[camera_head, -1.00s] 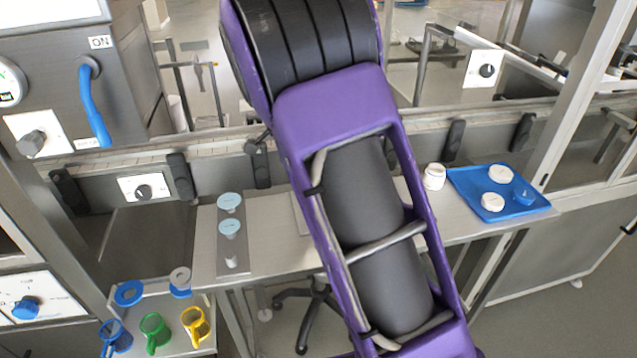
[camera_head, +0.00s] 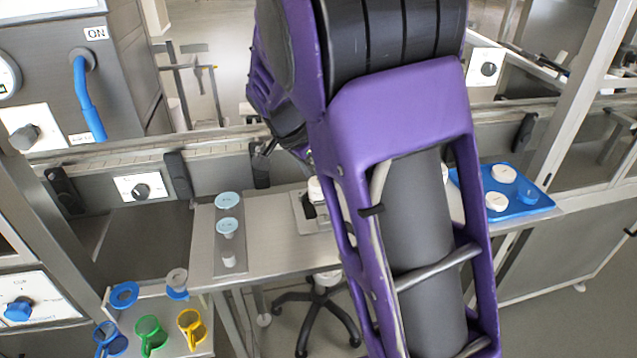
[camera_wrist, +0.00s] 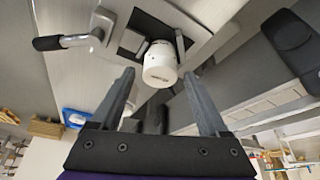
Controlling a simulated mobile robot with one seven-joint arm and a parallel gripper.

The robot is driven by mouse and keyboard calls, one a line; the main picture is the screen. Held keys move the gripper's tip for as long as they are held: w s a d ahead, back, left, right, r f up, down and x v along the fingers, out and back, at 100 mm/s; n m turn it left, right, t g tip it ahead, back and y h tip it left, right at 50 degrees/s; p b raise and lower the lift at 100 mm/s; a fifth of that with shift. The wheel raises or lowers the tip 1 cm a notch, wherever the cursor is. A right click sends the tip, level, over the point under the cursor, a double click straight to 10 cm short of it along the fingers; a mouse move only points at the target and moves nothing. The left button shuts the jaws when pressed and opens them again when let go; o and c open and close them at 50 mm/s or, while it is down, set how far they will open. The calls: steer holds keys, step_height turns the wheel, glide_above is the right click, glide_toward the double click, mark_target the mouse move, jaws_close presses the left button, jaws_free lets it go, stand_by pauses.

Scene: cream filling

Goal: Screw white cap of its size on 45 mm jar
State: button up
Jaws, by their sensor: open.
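In the wrist view a white jar-like cylinder (camera_wrist: 160,60) with small dark print stands at a dark clamp fixture (camera_wrist: 136,40). I cannot tell whether it bears a cap. My gripper (camera_wrist: 158,88) is open and empty, its fingers spread toward the cylinder with a gap. In the head view a white round piece (camera_head: 315,188) shows at the bench fixture, partly hidden by my arm; my fingers are hidden there. Two white round pieces, cap-like, (camera_head: 503,173) and (camera_head: 496,201) lie on the blue tray (camera_head: 545,205). Another white piece (camera_head: 445,172) beside the tray is mostly hidden by my arm.
A small blue cup-like piece (camera_head: 527,193) is also on the tray. Light blue round pieces (camera_head: 228,200) stand on a plate at the bench's left. Coloured handled funnels (camera_head: 151,332) sit on a low shelf. The wrist view shows a black handle (camera_wrist: 62,41) by the fixture.

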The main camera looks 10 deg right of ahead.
steer(key=n+t, duration=0.1)
steer(key=n, duration=0.2)
steer(key=shift+s+d+y, duration=0.15)
steer(key=shift+y, duration=0.25)
steer(key=shift+n+t+y, duration=0.3)
steer(key=shift+n+t, duration=0.1)
steer(key=shift+n, duration=1)
steer(key=n, duration=0.1)
steer(key=n+y+p, duration=0.1)
steer(key=n, duration=0.2)
steer(key=shift+s+d+r+y, duration=0.1)
steer(key=shift+d+r+y, duration=0.05)
steer(key=shift+d+y, duration=0.15)
steer(key=shift+n+t+y+p, duration=0.3)
steer(key=shift+n+t+p, duration=0.15)
steer(key=shift+n, duration=0.45)
